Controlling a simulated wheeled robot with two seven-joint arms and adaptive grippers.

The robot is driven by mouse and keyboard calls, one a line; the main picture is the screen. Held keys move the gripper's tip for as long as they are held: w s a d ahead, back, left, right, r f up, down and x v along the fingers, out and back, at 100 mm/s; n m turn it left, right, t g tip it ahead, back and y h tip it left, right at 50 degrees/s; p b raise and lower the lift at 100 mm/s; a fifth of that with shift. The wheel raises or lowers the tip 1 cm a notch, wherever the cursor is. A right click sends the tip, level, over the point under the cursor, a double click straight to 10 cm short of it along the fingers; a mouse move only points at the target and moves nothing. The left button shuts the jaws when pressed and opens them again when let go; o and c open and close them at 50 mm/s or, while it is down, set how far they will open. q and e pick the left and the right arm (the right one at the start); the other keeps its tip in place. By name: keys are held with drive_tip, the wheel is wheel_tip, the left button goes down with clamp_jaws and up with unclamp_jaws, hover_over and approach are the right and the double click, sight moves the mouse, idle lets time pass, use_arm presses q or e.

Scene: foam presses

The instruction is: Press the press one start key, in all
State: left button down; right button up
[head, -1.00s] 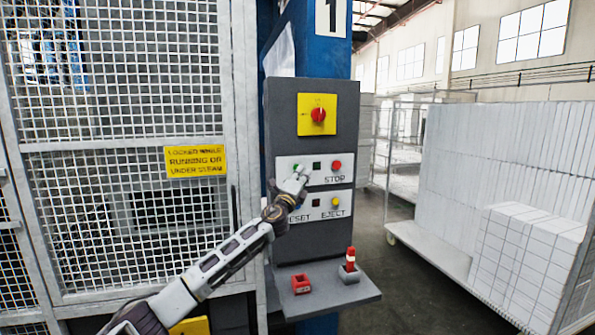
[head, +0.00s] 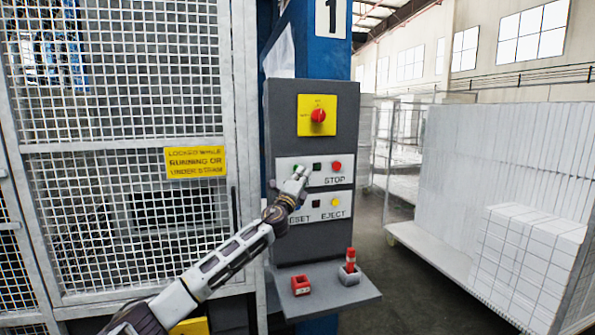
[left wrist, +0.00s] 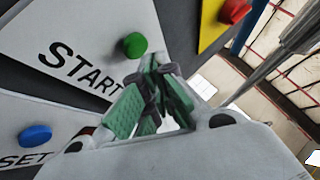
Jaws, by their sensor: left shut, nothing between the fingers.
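The press one control panel (head: 282,235) stands under the number 1 sign. Its green start key shows in the left wrist view (left wrist: 133,45), beside the word START; in the head view, a bit of green (head: 296,168) shows by my gripper. My left gripper (head: 303,170) is in front of the upper key plate, its fingers shut with nothing between them. In the left wrist view its fingertips (left wrist: 157,72) are close beside the green key. I cannot tell whether they touch it. My right gripper is not in view.
The red stop key (head: 337,166) is right of my gripper. Below are the yellow eject key (head: 336,202) and the blue reset key (left wrist: 36,135). A yellow plate with a red rotary switch (head: 318,115) is above. A shelf (head: 330,299) juts out below; a mesh guard (head: 125,130) stands left.

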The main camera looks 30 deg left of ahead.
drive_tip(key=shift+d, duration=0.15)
use_arm(q)
drive_tip(key=shift+w+a, duration=0.1)
drive_tip(key=shift+a, duration=0.05)
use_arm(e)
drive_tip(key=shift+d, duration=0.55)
use_arm(q)
drive_tip(key=shift+w, duration=0.1)
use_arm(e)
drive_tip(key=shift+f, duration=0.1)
use_arm(q)
drive_tip(key=shift+a, duration=0.1)
drive_tip(key=shift+w+a, duration=0.1)
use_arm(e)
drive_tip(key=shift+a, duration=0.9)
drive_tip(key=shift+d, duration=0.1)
